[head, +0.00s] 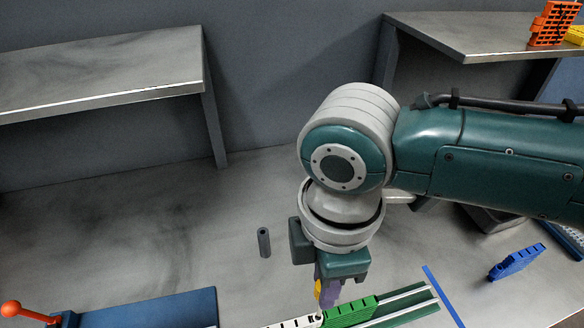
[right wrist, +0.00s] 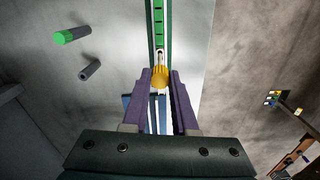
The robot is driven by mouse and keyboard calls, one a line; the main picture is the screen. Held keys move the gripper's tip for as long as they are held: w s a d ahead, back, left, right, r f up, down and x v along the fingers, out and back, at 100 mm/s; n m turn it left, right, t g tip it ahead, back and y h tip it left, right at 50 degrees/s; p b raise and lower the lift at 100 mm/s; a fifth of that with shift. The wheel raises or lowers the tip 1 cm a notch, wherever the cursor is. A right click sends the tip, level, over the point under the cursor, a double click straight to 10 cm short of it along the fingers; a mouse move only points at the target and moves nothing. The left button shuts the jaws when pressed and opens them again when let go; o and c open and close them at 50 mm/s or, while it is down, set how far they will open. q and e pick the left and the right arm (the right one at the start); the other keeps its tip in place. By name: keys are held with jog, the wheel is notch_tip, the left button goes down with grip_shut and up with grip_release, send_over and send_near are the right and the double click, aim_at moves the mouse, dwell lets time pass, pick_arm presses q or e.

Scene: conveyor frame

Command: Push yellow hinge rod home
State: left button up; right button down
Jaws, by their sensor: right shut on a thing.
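The yellow hinge rod (head: 318,289) shows as a small yellow piece at the purple fingertips of my right gripper (head: 327,293). In the right wrist view the yellow rod (right wrist: 160,77) sits between the fingertips of my right gripper (right wrist: 160,88), which is shut on it. A green link (head: 350,311) and a white link (head: 290,323) lie end to end in the channel just below the gripper. The green link (right wrist: 158,24) also shows in the wrist view, beyond the rod. How deep the rod sits is hidden by the fingers. My left gripper is not in view.
A blue link (head: 517,262) lies at the right, past a blue strip (head: 443,296). A blue fixture (head: 150,308) with an orange-knobbed lever (head: 12,308) is front left. The table's middle left is clear.

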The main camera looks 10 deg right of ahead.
aim_at(319, 315)
jog(key=shift+f, duration=0.15)
jog(key=shift+f+b, duration=3.5)
jog(key=shift+f, duration=0.75)
jog(key=c, duration=0.6)
grip_release()
notch_tip(319, 315, up, 10)
jog(key=shift+p, duration=1)
